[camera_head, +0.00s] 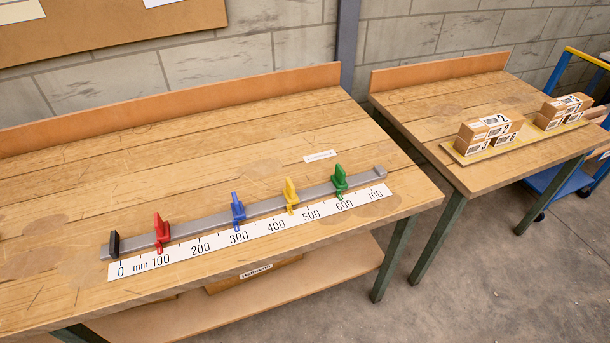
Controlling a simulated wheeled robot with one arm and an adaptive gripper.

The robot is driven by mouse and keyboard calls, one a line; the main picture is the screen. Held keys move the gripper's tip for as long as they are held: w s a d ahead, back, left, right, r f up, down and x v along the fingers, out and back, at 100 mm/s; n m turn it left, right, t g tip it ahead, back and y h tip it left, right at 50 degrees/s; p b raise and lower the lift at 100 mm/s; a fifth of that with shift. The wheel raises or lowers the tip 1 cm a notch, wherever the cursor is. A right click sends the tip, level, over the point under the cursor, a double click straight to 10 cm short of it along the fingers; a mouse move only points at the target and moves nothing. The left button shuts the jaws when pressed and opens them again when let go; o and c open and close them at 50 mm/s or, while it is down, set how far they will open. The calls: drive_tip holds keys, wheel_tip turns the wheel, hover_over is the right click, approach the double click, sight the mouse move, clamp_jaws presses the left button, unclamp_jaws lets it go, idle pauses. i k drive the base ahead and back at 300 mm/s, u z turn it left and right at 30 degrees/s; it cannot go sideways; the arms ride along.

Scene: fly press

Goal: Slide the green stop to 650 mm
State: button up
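The green stop (340,181) stands upright on a grey rail (262,208) on the left workbench. It is the rightmost of the coloured stops, and its lower tip is close to the 600 mark. A white scale strip (258,232) in mm lies along the near side of the rail, with labels from 0 at left to 700 at right. The 650 position is a little right of the green stop, between the 600 and 700 labels. My gripper is not in view.
A yellow stop (291,194) near 450, a blue stop (238,210) near 300 and a red stop (161,231) near 100 share the rail. Right of the green stop the rail is clear. A second table (420,110) stands right.

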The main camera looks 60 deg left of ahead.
sight(338, 179)
drive_tip(key=u, duration=1.95)
